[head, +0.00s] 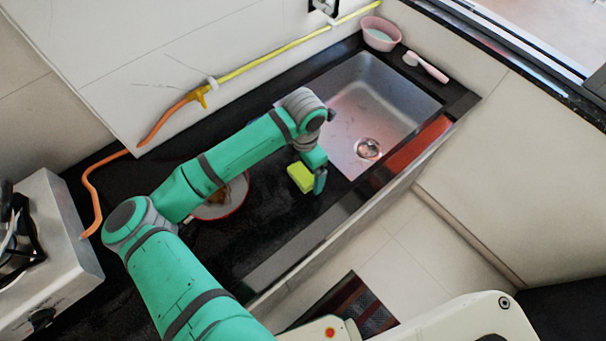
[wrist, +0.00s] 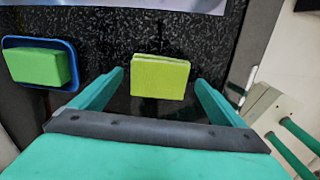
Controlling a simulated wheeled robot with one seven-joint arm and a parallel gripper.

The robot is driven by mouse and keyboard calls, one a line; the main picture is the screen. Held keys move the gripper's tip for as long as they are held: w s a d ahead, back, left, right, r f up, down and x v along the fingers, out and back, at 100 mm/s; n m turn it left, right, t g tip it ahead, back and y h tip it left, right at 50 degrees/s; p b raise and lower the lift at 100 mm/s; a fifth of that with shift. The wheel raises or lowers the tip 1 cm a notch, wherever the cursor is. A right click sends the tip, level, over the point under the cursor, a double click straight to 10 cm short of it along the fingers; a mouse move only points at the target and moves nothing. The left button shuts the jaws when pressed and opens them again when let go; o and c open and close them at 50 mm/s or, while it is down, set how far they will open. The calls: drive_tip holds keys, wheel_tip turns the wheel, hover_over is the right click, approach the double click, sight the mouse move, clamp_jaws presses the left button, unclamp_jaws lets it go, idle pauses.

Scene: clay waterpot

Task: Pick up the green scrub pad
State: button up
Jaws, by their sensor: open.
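A yellow-green pad (head: 300,177), which looks like the green scrub pad, is on the black counter left of the sink. In the wrist view the pad (wrist: 160,75) shows ahead of my gripper, between the two fingers, with a gap on each side. My gripper (wrist: 160,82) is open and empty. In the head view my gripper (head: 318,178) is pointed down beside the pad, and hides part of it. A second, darker green block (wrist: 38,66) lies in a blue tray (wrist: 65,85) at the left of the wrist view.
The metal sink (head: 375,105) lies right of the pad. A red-rimmed bowl (head: 240,201) is partly hidden behind my arm. A pink bowl (head: 381,33) and a pink-handled brush (head: 430,68) are at the far end. A stove (head: 45,270) stands at left.

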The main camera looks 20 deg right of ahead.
drive_tip(key=shift+f, duration=0.45)
drive_tip(key=c, duration=1.1)
drive_tip(key=shift+r, duration=0.15)
drive_tip(key=shift+r, duration=0.6)
drive_tip(key=s+r, duration=0.3)
drive_tip(key=s, duration=0.1)
drive_tip(key=s+d+r, duration=0.1)
drive_tip(key=s+r, duration=0.3)
drive_tip(key=s, duration=0.1)
drive_tip(key=s+d+r, duration=0.1)
drive_tip(key=s+r, duration=0.3)
drive_tip(key=s, duration=0.1)
drive_tip(key=shift+r, duration=0.25)
